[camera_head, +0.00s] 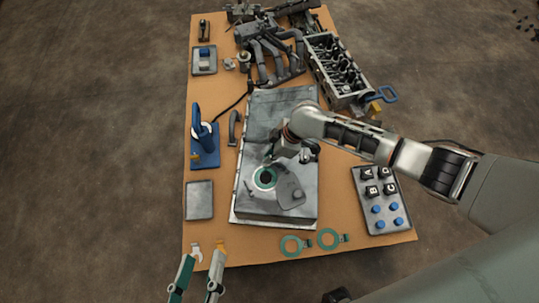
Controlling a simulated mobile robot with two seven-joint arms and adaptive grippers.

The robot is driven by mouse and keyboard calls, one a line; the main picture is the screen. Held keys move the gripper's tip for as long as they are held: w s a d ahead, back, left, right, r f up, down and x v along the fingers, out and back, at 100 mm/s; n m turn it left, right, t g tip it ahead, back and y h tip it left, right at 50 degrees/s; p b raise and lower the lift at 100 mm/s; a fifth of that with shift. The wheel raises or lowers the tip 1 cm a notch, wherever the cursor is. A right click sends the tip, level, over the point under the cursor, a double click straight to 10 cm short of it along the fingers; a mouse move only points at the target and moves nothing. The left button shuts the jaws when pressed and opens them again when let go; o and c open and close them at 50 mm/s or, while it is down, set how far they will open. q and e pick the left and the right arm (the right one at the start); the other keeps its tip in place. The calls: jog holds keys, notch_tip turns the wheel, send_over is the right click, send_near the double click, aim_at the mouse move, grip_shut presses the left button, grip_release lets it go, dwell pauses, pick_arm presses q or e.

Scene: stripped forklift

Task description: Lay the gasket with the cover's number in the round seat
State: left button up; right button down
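A large grey metal housing (248,205) lies on the board. Near its front is a dark round opening with a green ring (257,183) around it. A grey rounded cover plate (290,190) lies just right of the opening; any number on it is too small to read. Two green gaskets with small tags, a left one (284,250) and a right one (321,243), lie at the board's front edge. My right gripper (286,160) is just above and behind the opening; its fingertips are too small to judge. My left gripper (202,262) is open, with nothing between its fingers, at the front left.
A tray with lettered blocks and blue knobs (374,224) lies right. A blue stand (206,158), a grey plate (199,200) and a black handle (234,128) lie left. An engine block (340,72) and manifold pipes (265,60) fill the back. My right arm crosses the right side.

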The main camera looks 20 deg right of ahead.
jog(key=c, duration=2.1)
grip_release()
jog(key=v, duration=1.2)
